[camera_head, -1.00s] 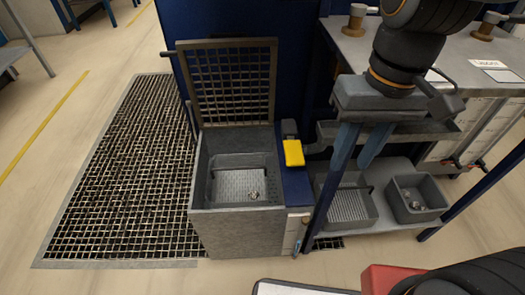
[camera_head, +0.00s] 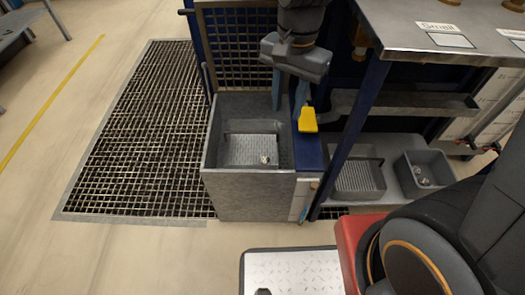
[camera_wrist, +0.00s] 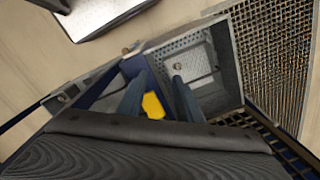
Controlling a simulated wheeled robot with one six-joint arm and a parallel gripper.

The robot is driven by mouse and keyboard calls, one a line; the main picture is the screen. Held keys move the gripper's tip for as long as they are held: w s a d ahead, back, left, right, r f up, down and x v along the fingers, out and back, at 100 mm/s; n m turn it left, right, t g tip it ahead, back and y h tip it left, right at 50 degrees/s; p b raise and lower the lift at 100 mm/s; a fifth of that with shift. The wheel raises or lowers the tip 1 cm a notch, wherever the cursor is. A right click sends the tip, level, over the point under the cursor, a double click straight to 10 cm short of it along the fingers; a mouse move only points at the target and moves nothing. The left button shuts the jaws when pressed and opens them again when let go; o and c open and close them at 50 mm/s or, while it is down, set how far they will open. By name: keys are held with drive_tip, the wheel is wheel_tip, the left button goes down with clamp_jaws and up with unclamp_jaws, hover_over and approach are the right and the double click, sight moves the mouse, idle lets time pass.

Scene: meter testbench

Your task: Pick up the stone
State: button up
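A small pale stone (camera_head: 265,160) lies in a perforated grey tray (camera_head: 240,153) inside the open grey tank (camera_head: 245,188). My gripper (camera_head: 288,100) is above the tank's right back side, pointing down, empty, with its two blue fingers apart. It is well above the stone and to its right in the head view. In the wrist view, my gripper (camera_wrist: 157,80) has its fingers apart. A small pale spot close to the right fingertip there may be the stone, but it is too small to be sure.
A yellow part (camera_head: 307,121) sits beside the tank, close to my gripper. A raised mesh lid (camera_head: 236,40) stands behind the tank. At right, a lower shelf bears a grey tray (camera_head: 358,180) and a grey bin (camera_head: 428,160) with small pale pieces. A floor grate (camera_head: 140,130) lies left.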

drive_tip(key=w+a+f+m, duration=0.1)
drive_tip(key=w+f+m, duration=0.35)
drive_tip(key=f, duration=0.25)
drive_tip(key=w+a+f+m, duration=0.2)
drive_tip(key=w+f+m, duration=0.1)
drive_tip(key=f+m, duration=0.25)
drive_tip(key=m+b, duration=0.2)
drive_tip(key=m, duration=0.4)
hover_over(265, 159)
wheel_tip(265, 159, down, 14)
drive_tip(key=shift+m, duration=0.3)
drive_tip(key=f, duration=0.4)
drive_tip(key=f+b, duration=0.1)
drive_tip(key=shift+s+d+f, duration=0.1)
drive_tip(key=shift+d+f, duration=0.15)
drive_tip(key=shift+f, duration=0.15)
drive_tip(key=shift+w+a+f+b, duration=0.15)
drive_tip(key=shift+f+b, duration=0.3)
drive_tip(key=shift+f, duration=1)
drive_tip(key=shift+w+a+f+b, duration=0.1)
drive_tip(key=shift+f+b, duration=0.35)
drive_tip(key=shift+f, duration=0.95)
drive_tip(key=c, duration=0.7)
